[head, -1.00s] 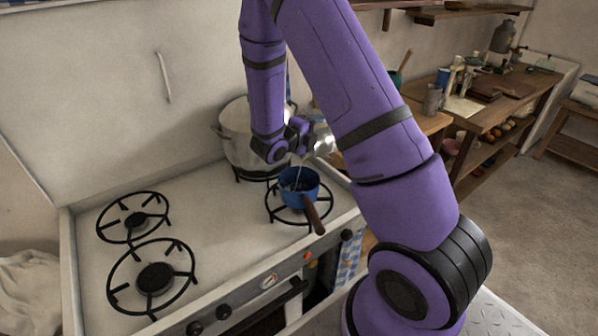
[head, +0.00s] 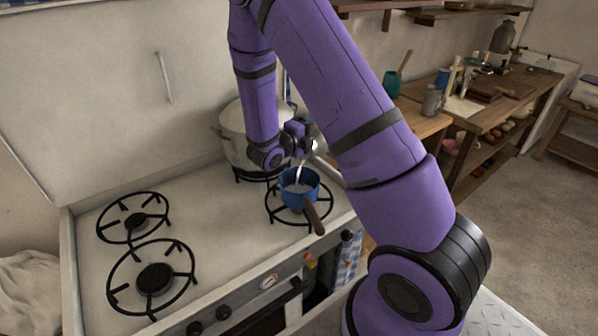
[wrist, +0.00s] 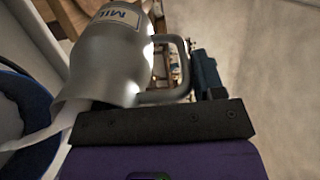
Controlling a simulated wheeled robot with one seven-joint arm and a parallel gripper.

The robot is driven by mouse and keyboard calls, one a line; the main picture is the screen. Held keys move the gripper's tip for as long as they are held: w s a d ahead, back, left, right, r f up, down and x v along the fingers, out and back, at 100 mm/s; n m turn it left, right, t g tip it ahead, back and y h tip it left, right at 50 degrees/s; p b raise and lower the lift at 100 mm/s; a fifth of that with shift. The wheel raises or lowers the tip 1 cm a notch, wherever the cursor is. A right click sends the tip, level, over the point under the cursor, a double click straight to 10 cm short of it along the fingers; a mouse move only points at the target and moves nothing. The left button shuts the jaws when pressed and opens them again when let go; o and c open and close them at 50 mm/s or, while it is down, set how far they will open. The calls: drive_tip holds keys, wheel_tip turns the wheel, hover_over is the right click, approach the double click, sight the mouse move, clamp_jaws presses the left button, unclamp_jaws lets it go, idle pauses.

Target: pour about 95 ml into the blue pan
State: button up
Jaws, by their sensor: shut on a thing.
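The blue pan (head: 299,190) stands on the front right burner of the stove, its brown handle pointing to the front right. It also shows at the left edge of the wrist view (wrist: 22,108). My gripper (head: 298,135) is above and behind the pan, partly hidden by my arm. In the wrist view it is shut on the handle of a grey metal jug (wrist: 108,55), which has a label reading "MIL". The jug is tilted, and a white stream (wrist: 42,137) runs from it into the pan. Pale liquid shows inside the pan; its level is hard to read.
A large pale pot (head: 235,145) stands on the back right burner, close behind my gripper. The left burners (head: 154,278) are empty. A wooden worktable (head: 490,115) with bottles and tools stands at the right.

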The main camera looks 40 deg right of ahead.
drive_tip(key=shift+a+r+h, duration=0.15)
drive_tip(key=shift+a+h, duration=0.15)
drive_tip(key=shift+h, duration=0.1)
idle(0.6)
drive_tip(key=d+y, duration=0.1)
drive_tip(key=d+f+y, duration=0.1)
drive_tip(key=d, duration=0.1)
drive_tip(key=d+y, duration=0.1)
drive_tip(key=shift+w+d+f+g, duration=0.2)
drive_tip(key=shift+w+g, duration=0.1)
drive_tip(key=shift+g, duration=0.1)
drive_tip(key=shift+w+d+f+y, duration=0.1)
drive_tip(key=shift+d+f+y, duration=0.25)
drive_tip(key=shift+y, duration=0.35)
drive_tip(key=shift+d+f+y, duration=0.3)
drive_tip(key=shift+f+y, duration=0.15)
drive_tip(key=shift+y, duration=0.15)
idle(1.0)
